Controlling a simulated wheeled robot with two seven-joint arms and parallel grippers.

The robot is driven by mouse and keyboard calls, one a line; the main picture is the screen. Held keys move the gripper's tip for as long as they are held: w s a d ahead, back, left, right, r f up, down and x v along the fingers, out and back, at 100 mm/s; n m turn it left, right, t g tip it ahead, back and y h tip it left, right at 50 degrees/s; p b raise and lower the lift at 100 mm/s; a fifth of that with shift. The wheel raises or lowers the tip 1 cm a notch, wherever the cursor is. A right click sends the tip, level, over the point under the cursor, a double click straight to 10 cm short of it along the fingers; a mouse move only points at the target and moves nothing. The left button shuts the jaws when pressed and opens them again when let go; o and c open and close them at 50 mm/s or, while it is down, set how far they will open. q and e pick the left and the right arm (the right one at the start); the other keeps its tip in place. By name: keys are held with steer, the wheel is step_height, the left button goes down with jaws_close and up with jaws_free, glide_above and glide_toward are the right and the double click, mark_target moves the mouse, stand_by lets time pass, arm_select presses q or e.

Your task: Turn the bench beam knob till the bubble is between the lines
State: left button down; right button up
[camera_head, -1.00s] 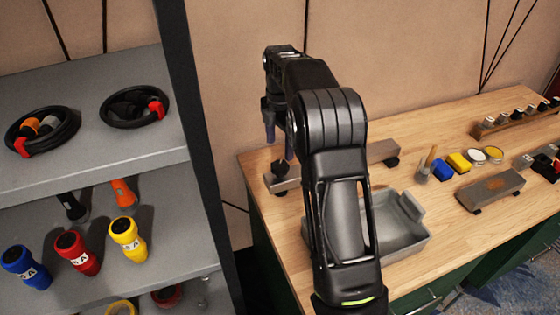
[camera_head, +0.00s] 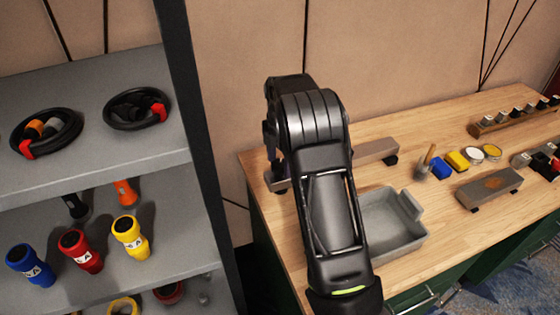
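The bench beam (camera_head: 375,152) is a grey bar on dark feet, lying on the wooden bench behind my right arm. Its right end shows; much of its middle is hidden by the arm. My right gripper (camera_head: 272,158) is pointed down at the beam's left end, where the dark knob is. The wrist and forearm cover most of the fingers and the knob, so I cannot tell whether they touch. No bubble or lines can be made out. My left gripper is not in view.
A grey tray (camera_head: 395,228) sits on the bench beside my forearm. Shelves (camera_head: 95,170) with coloured torches and coils are at left.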

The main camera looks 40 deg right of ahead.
steer(key=c, duration=1.2)
steer(key=shift+m, duration=0.3)
